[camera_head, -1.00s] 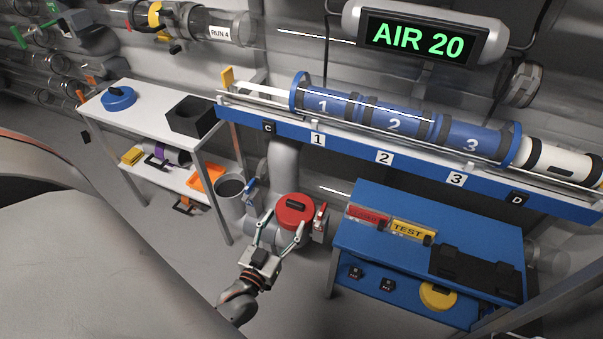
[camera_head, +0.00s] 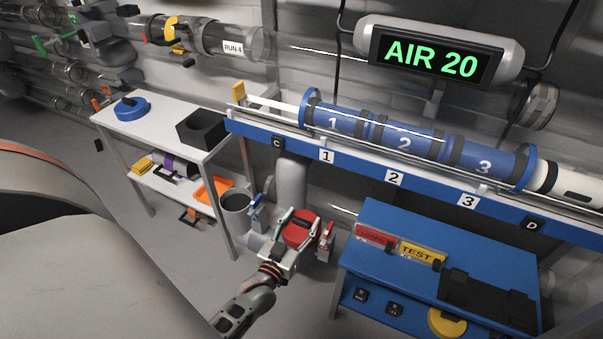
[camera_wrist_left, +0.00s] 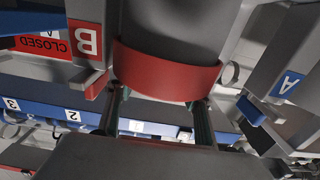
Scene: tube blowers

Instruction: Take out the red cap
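The red cap (camera_head: 300,229) sits on the grey pipe fitting low in the middle of the head view. It also shows as a curved red band in the left wrist view (camera_wrist_left: 168,76). My left gripper (camera_head: 304,217) is at the cap, with its two fingers apart at opposite sides of it. In the wrist view the fingers (camera_wrist_left: 158,112) reach the band's lower edge. I cannot tell whether they press on the cap. My right gripper is not in view.
A blue-handled lever (camera_head: 257,203) and a red-handled lever (camera_head: 326,238) stand close on either side of the cap. A grey bucket (camera_head: 236,201) is to the left, beside a white shelf table (camera_head: 155,125). A blue bench (camera_head: 390,222) is to the right.

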